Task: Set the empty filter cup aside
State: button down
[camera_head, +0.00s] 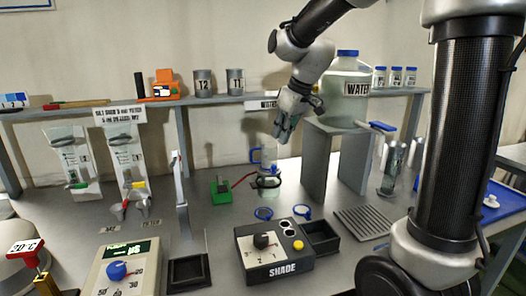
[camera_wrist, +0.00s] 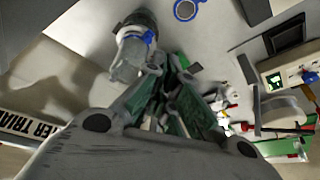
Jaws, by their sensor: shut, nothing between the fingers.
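A clear cup-like vessel with blue fittings (camera_head: 268,157) stands over a dark ring on the bench, near the middle of the head view. It looks like the filter cup, but I cannot be sure, and its inside is too small to judge. In the wrist view a clear vessel with a blue band (camera_wrist: 130,52) lies just left of the fingers. My gripper (camera_head: 283,135) is above and slightly right of the vessel in the head view, pointing down. Its fingertips (camera_wrist: 168,62) are together with nothing between them, and it seems apart from the vessel.
A green block (camera_head: 220,187) is at left. A large WATER jug (camera_head: 347,88) stands on a grey stand at right. A grey ribbed mat (camera_head: 362,222) lies right of the rings.

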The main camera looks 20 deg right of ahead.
aim_at(264, 155)
jog(key=w+a+f, duration=0.4)
jog(key=w+f, duration=0.2)
jog(key=f, duration=0.3)
jog(key=shift+w+a+n, duration=0.2)
jog(key=shift+w+n, duration=0.05)
jog(key=shift+n, duration=0.15)
jog(key=shift+a+f, duration=0.1)
